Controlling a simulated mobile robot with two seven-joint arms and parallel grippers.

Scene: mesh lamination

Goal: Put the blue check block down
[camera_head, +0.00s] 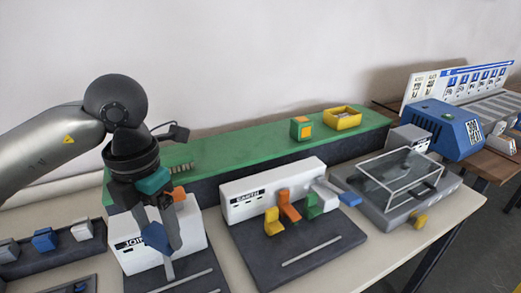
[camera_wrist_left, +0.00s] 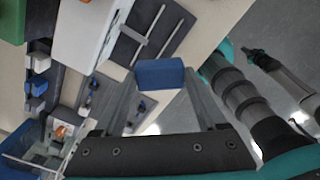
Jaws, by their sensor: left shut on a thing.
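The blue check block (camera_head: 156,237) is held between the fingers of my left gripper (camera_head: 168,240), above the dark base of the JOIN station (camera_head: 190,227). In the left wrist view the blue block (camera_wrist_left: 159,73) sits between the tips of the two grey fingers (camera_wrist_left: 160,85), with bare tabletop and grey floor behind it. Whether it touches anything below is hidden.
A dark rack (camera_head: 22,263) with blue and white blocks stands at the left. Behind runs a green-topped ledge (camera_head: 240,147). A grey machine with a clear frame (camera_head: 395,205) stands further right.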

